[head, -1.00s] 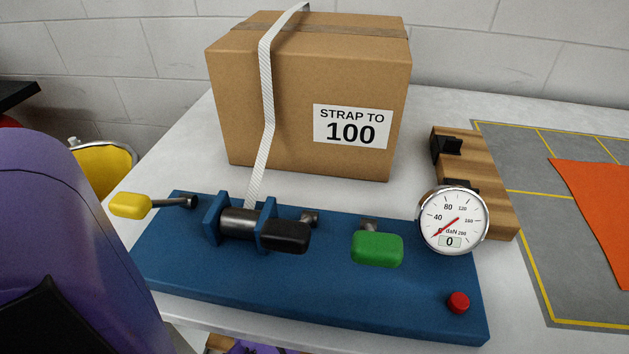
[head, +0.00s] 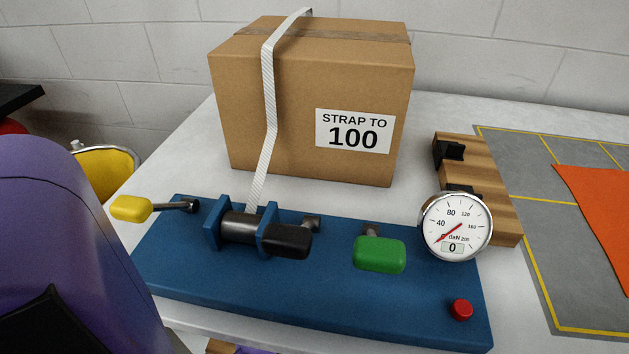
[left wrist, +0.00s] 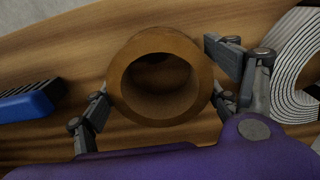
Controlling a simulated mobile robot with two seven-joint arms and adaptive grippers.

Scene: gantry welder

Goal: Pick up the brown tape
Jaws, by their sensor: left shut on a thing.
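The brown tape (left wrist: 160,40) is a thick roll in the left wrist view, seen into its open hole. My left gripper (left wrist: 160,88) has a finger on each side of the roll and is shut on it. A wooden surface (left wrist: 60,45) lies behind the roll; I cannot tell whether the roll still touches it. The head view does not show the tape, only my purple left arm at the left edge. My right gripper is in neither view.
In the left wrist view, a white strap roll (left wrist: 292,75) lies close right of the fingers and a blue-backed brush (left wrist: 30,103) lies left. In the head view, a strapped carton (head: 300,110) stands behind a blue tensioner base (head: 300,290) with handles and a gauge (head: 457,226).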

